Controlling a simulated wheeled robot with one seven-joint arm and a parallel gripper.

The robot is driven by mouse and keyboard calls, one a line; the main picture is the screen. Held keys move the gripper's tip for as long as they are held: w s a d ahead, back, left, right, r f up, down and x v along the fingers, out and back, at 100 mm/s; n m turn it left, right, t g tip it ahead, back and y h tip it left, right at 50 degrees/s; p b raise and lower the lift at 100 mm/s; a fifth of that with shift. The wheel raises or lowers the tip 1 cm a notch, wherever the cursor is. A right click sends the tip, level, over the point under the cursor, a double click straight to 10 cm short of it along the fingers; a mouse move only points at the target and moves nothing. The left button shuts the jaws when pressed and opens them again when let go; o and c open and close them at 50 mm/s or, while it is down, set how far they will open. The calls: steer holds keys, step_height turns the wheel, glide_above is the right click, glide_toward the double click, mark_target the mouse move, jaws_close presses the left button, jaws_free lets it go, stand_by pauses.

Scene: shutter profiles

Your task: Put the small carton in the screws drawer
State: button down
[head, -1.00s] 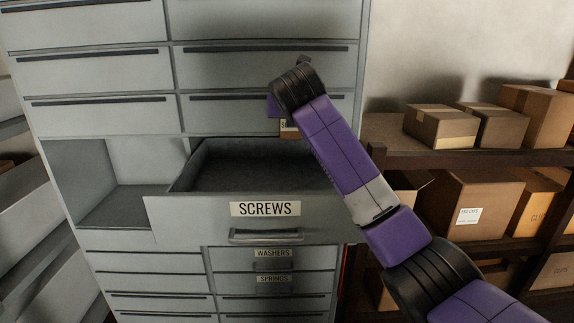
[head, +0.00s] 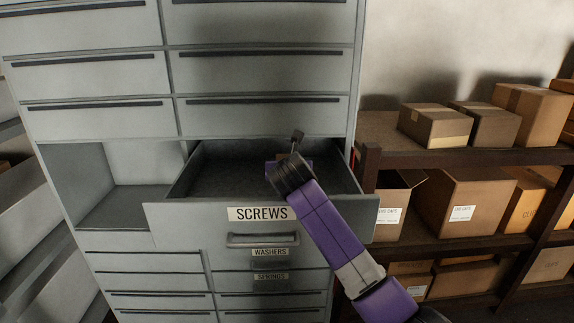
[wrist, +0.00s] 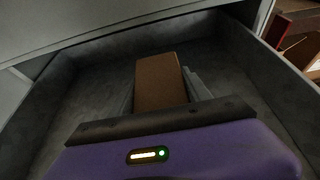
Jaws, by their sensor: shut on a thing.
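The screws drawer (head: 235,186) is pulled open from the grey cabinet, with a SCREWS label on its front. My gripper (wrist: 160,98) is shut on the small brown carton (wrist: 160,80), which shows between the fingers in the wrist view. The drawer's dark walls and floor (wrist: 85,88) surround the carton in that view. In the head view the gripper is over the right part of the drawer, and my arm hides most of the carton. I cannot tell whether the carton touches the drawer floor.
An empty open bay (head: 135,190) is left of the drawer. Closed drawers labelled WASHERS (head: 270,252) and SPRINGS (head: 271,276) are below it. A dark shelf (head: 440,152) with several cardboard boxes stands to the right. The left part of the drawer is clear.

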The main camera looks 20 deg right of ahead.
steer(key=shift+f, duration=0.2)
steer(key=shift+f, duration=0.4)
steer(key=c, duration=0.9)
jaws_free()
steer(key=shift+s+f, duration=0.1)
steer(key=shift+f, duration=0.05)
steer(key=o, duration=0.4)
steer(key=shift+f, duration=0.2)
steer(key=shift+r, duration=0.25)
steer(key=v, duration=0.2)
steer(key=b+v, duration=0.1)
steer(key=v, duration=0.2)
steer(key=r+b+v, duration=0.1)
steer(key=v, duration=0.2)
steer(key=shift+w+d+r, duration=0.1)
steer(key=shift+w, duration=0.2)
